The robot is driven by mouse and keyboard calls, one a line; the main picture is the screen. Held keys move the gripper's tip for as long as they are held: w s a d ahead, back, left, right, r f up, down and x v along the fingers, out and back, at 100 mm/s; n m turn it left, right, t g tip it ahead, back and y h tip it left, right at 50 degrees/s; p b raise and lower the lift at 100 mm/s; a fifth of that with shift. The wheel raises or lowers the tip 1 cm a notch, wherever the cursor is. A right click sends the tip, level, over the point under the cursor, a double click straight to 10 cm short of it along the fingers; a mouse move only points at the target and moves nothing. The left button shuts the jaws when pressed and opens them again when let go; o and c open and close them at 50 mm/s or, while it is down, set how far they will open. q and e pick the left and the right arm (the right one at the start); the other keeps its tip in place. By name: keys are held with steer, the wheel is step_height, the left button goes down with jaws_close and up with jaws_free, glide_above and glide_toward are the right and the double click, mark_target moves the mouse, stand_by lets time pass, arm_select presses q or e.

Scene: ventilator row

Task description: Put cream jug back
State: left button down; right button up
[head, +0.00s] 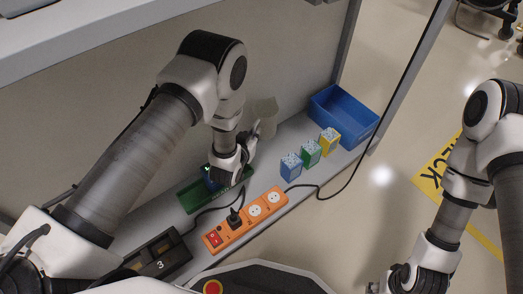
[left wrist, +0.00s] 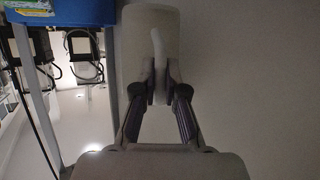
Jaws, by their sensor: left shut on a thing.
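The cream jug (head: 265,112) shows in the head view beside the rear panel, behind the small boxes. My left gripper (head: 246,150) is at its near side. In the left wrist view the jug (left wrist: 138,22) is straight ahead, and the fingers of my left gripper (left wrist: 160,88) are shut on its pale upright handle (left wrist: 158,48). I cannot tell whether the jug's base touches the shelf. My right gripper (head: 408,280) is at the bottom right of the head view, partly cut off and away from the shelf; its fingers are not clear.
A green tray (head: 189,196) lies under my left wrist, with something blue partly hidden there. An orange power strip (head: 240,222) with a black plug lies in front. Blue (head: 291,168), green (head: 311,154) and yellow (head: 329,142) boxes stand before a blue bin (head: 350,118). A cable crosses the edge.

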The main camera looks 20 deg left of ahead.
arm_select(q)
step_height(320, 180, down, 10)
steer(key=b, duration=0.5)
steer(key=shift+r, duration=0.3)
steer(key=c, duration=1.2)
jaws_free()
